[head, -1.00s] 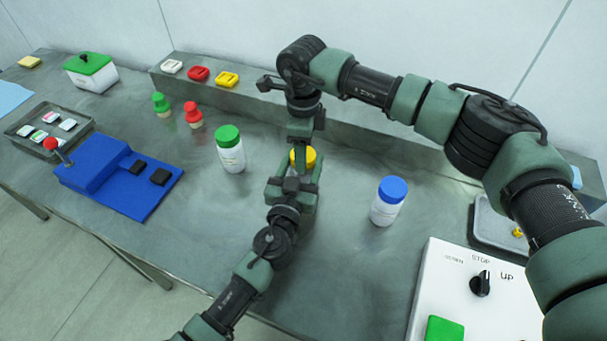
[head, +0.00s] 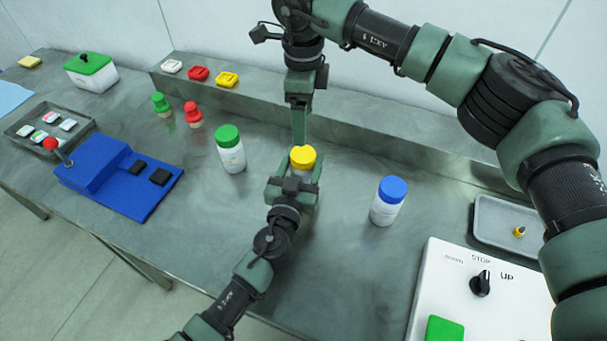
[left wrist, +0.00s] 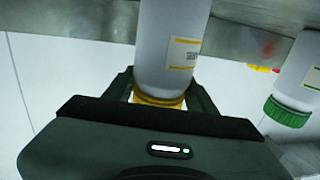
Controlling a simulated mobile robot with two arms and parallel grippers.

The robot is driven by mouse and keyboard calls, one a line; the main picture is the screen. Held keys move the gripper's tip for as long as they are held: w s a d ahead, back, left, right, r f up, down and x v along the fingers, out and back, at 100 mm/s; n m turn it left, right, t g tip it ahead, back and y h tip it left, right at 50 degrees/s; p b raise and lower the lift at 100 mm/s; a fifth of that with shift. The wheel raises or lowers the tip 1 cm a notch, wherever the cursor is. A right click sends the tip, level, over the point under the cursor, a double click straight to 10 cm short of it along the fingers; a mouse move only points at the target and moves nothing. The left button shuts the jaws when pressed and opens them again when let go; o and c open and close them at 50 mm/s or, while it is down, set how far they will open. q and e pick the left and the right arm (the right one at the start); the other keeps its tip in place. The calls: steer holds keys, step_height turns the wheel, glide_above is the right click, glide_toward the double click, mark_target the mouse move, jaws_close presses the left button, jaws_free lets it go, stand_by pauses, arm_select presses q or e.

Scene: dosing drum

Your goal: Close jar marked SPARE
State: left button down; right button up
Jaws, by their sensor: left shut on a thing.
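Three white jars stand on the metal table: one with a green lid (head: 228,137), one with a yellow lid (head: 302,157) and one with a blue lid (head: 392,190). I cannot read SPARE on any label. My left gripper (head: 293,185) is shut on the yellow-lidded jar; in the left wrist view the jar (left wrist: 170,50) is between the fingers, its yellow lid (left wrist: 158,101) at their level. The lid sits on the jar; I cannot tell how tight. My right gripper (head: 299,138) points down just above and behind the yellow lid, its jaws seen edge-on.
A blue base with a red-knobbed lever (head: 97,168) and a grey tray (head: 22,130) lie left. Green and red pegs (head: 193,114) stand behind the green-lidded jar. A white control box (head: 450,270) is front right, by another grey tray (head: 490,232). A raised ledge (head: 375,143) runs behind.

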steer(key=shift+r, duration=1)
arm_select(q)
steer(key=shift+c, duration=2)
jaws_free()
arm_select(e)
steer(key=shift+f, duration=0.1)
arm_select(q)
steer(key=shift+s+a+f, duration=0.1)
steer(key=shift+s+a, duration=0.05)
steer(key=shift+s, duration=0.25)
steer(key=b+v, duration=0.2)
steer(key=v, duration=0.4)
steer(key=shift+s, duration=0.15)
steer(key=shift+s+a, duration=0.1)
steer(key=shift+s, duration=0.25)
arm_select(e)
step_height(320, 180, down, 2)
steer(key=shift+f, duration=0.1)
